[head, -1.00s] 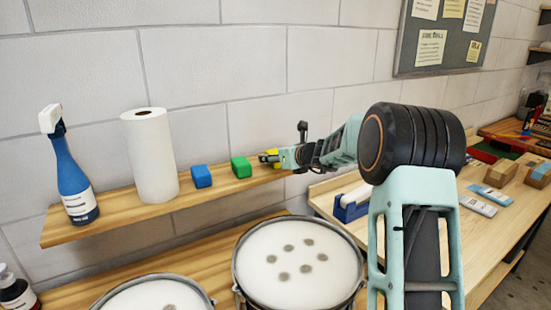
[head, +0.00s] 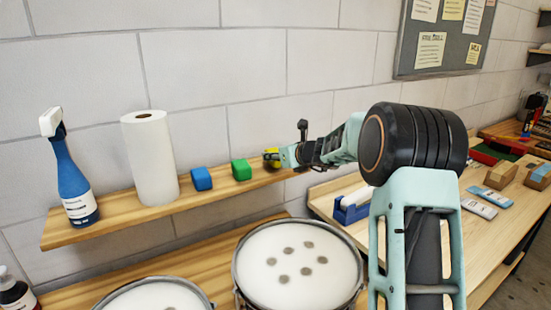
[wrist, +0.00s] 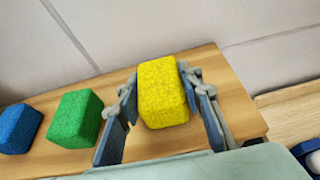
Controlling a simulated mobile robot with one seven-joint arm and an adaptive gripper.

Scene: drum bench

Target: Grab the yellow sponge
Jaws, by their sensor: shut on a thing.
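The yellow sponge (wrist: 163,95) is a block at the right end of the wooden shelf in the wrist view. My gripper (wrist: 165,108) has one finger on each side of the sponge and is shut on it. In the head view the sponge (head: 271,154) shows only in part at the tip of my gripper (head: 272,158), which reaches in from the right. I cannot tell whether the sponge still touches the shelf.
A green sponge (head: 241,169) and a blue sponge (head: 201,178) stand to the left on the shelf (head: 225,192). A paper roll (head: 150,160) and a spray bottle (head: 72,180) stand farther left. Drums (head: 298,268) sit below. A tape dispenser (head: 352,207) is on the right bench.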

